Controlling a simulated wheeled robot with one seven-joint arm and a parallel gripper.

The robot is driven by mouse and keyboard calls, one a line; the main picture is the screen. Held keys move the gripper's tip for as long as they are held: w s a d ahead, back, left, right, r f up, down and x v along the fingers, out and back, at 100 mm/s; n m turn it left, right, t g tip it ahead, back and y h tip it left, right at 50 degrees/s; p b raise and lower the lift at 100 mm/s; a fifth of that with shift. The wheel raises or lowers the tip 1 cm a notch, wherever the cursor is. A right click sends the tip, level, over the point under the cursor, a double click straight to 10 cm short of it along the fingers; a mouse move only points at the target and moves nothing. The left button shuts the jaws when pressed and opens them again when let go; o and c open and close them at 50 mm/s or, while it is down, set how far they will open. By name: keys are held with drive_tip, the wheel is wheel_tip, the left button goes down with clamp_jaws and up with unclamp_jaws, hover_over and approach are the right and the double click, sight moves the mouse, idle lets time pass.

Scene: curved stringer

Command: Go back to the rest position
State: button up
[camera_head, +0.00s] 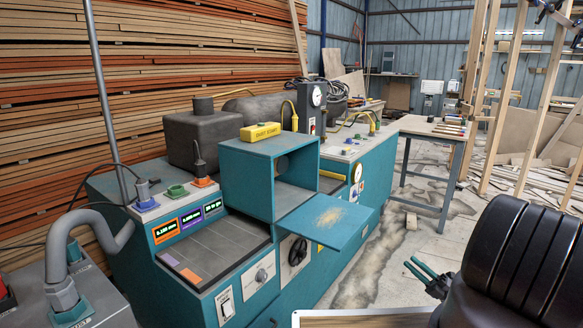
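My gripper (411,262) is at the lower right of the head view, in front of the bare concrete floor. Its two thin teal fingers point up and left with a narrow gap between them, and nothing shows between them. My dark, ribbed arm fills the lower right corner and hides part of the floor. The gripper appears apart from the teal machine (244,190) to its left.
The machine has an open box with a flat teal flap (326,218) sticking out, dusted with sawdust. A grey hose (84,222) is at left. A workbench (433,130) stands behind. A wooden-topped edge (360,320) is at the bottom. Floor lies clear between machine and arm.

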drive_tip(key=a+r+n+g+h, duration=0.3)
drive_tip(key=r+n+g, duration=0.2)
drive_tip(key=r+n, duration=0.45)
drive_tip(key=a+r+n+g+h, duration=0.4)
drive_tip(key=r+n+g, duration=0.2)
drive_tip(key=r, duration=0.7)
drive_tip(key=a+r+n+g+h, duration=0.3)
drive_tip(key=r+n+g, duration=0.3)
drive_tip(key=r, duration=0.5)
drive_tip(key=s+a+r+n+t+h, duration=0.3)
drive_tip(key=s+r+n+t, duration=0.3)
drive_tip(key=s+r+n, duration=0.2)
drive_tip(key=s+a+r+n+t+h, duration=0.3)
drive_tip(key=s+r+n+t+h, duration=0.2)
drive_tip(key=s+r, duration=0.8)
drive_tip(key=n, duration=0.2)
drive_tip(key=shift+s+a+r+n+t+h, duration=0.15)
drive_tip(key=shift+s+a+n+t+h, duration=0.1)
drive_tip(key=shift+n+t+h, duration=0.15)
drive_tip(key=shift+a, duration=0.1)
